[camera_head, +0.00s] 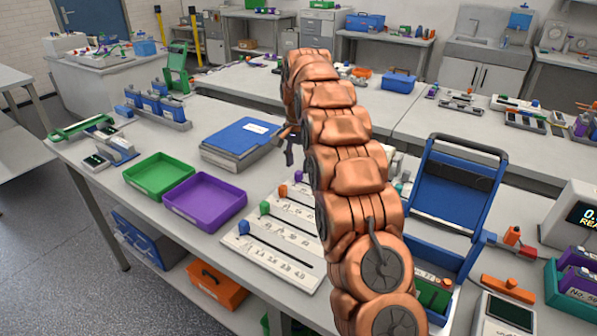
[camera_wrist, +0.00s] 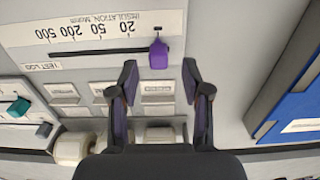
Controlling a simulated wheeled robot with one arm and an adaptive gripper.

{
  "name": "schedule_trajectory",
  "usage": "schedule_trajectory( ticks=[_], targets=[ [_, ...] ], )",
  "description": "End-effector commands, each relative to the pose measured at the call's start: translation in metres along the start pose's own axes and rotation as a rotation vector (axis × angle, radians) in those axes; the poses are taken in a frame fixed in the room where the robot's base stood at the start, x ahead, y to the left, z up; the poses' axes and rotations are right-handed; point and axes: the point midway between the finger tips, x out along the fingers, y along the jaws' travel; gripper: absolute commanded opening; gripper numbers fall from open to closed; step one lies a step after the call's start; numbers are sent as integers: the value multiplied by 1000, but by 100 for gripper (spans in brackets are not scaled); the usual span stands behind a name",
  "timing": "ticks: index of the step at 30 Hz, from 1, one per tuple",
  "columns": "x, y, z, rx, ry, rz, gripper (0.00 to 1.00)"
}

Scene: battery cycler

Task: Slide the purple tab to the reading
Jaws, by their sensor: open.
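The purple tab (camera_wrist: 159,54) sits at the right end of a dark slot (camera_wrist: 100,50) in the wrist view, to the right of the printed 20. The scale reads INSULATION, with 20, 50, 200 and 500 printed upside down. My gripper (camera_wrist: 160,78) is open and empty, its fingertips to either side just short of the tab. In the head view a purple tab (camera_head: 299,176) shows at the far end of the white slider board (camera_head: 262,254), beside my arm. My gripper (camera_head: 290,143) is small there and partly hidden.
Blue, green and orange tabs sit along the same board. A blue folder (camera_head: 240,138) lies close to my gripper, with purple (camera_head: 205,200) and green (camera_head: 158,175) trays farther left. A display (camera_head: 583,214) at the right edge is cut off; its number cannot be fully read.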

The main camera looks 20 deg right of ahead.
Motion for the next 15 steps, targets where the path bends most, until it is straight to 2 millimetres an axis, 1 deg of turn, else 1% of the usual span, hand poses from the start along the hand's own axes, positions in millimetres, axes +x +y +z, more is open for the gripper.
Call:
schedule_trajectory(
  ticks=[7,15],
  targets=[
    [24,2,0,2,-3,3,48],
    [37,2,-2,4,1,-1,48]
  ],
)
